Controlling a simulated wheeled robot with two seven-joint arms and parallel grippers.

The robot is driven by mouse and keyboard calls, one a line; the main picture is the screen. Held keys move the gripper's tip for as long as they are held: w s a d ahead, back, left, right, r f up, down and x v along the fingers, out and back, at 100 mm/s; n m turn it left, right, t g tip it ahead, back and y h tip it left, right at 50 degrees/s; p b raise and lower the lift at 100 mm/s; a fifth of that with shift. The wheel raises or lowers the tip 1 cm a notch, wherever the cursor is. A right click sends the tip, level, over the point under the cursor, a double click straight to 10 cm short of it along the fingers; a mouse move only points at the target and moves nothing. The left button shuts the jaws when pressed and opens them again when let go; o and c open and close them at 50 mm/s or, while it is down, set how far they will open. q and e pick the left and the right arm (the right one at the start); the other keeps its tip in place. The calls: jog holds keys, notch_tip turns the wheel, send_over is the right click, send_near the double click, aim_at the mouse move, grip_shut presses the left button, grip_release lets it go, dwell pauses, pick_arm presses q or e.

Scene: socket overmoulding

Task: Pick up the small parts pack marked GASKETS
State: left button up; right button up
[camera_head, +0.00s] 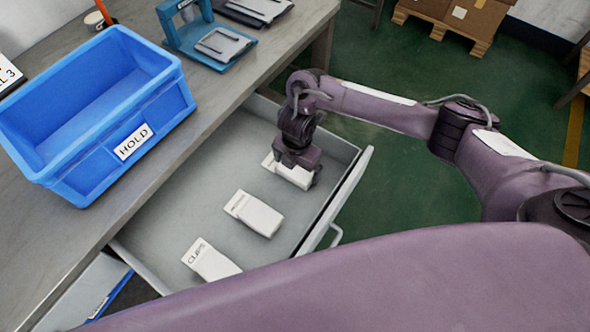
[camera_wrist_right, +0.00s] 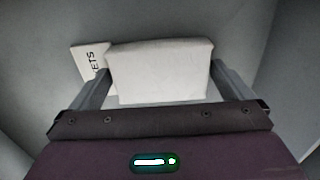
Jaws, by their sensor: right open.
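The pack marked GASKETS (camera_wrist_right: 160,70) is a small white pack in the right wrist view; only the letters "ETS" show on its label flap. In the head view the white pack (camera_head: 294,175) lies in the open drawer under my right gripper, which hides part of it. My right gripper (camera_head: 298,172) is over that pack, pointing down. In the wrist view its open fingers (camera_wrist_right: 158,88) stand at either side of the pack's near part. Contact with the pack cannot be told. My left gripper is not in view.
The open grey drawer (camera_head: 180,222) also holds a white pack (camera_head: 254,213) with an unreadable label and a pack marked CLIPS (camera_head: 210,260). A blue bin marked HOLD (camera_head: 100,160) stands on the workbench (camera_head: 215,95). The drawer's walls are close to my right gripper.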

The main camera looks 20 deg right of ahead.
jog(key=c, duration=0.6)
